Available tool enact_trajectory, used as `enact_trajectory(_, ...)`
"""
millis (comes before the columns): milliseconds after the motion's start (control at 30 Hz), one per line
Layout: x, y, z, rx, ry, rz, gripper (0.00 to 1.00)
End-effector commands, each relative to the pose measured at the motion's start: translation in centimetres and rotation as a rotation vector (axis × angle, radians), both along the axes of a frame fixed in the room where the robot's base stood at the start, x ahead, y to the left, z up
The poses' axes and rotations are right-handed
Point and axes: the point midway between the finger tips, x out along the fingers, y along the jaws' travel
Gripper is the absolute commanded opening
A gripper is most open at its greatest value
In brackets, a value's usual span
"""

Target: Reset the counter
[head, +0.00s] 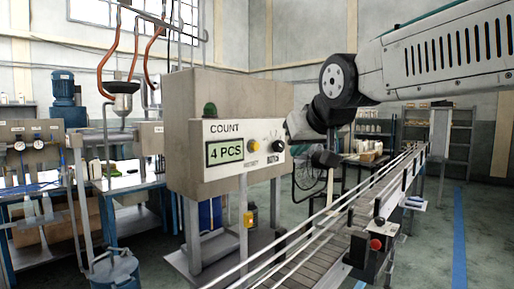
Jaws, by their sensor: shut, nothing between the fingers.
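The counter is a beige box (225,130) on a stand, left of the picture's middle. Its white front panel carries the word COUNT and a display (225,151) that reads "4 PCS". A yellow button (252,146) sits right of the display, and a dark knob (278,146) is further right. The small labels below them are too blurred to read surely. A green dome lamp (210,110) is at the panel's upper left. My gripper (290,128) is shut and empty, close to the panel's right edge near the knob. Whether it touches the panel cannot be told.
A conveyor (345,225) with rails runs from the front to the back right, with a red button (376,244) on its side. A blue workbench (125,185) with a hanging funnel (122,88) stands at left. A blue can (115,275) stands on the floor at lower left.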

Motion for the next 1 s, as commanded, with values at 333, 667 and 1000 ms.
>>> enact_trajectory(333,2.6,3.4,-0.1,0.0,0.002,0.002,0.0)
enact_trajectory(667,4.8,6.2,-0.1,0.0,0.002,0.001,0.0)
enact_trajectory(1000,5.3,6.7,0.0,0.0,0.001,0.0,0.0)
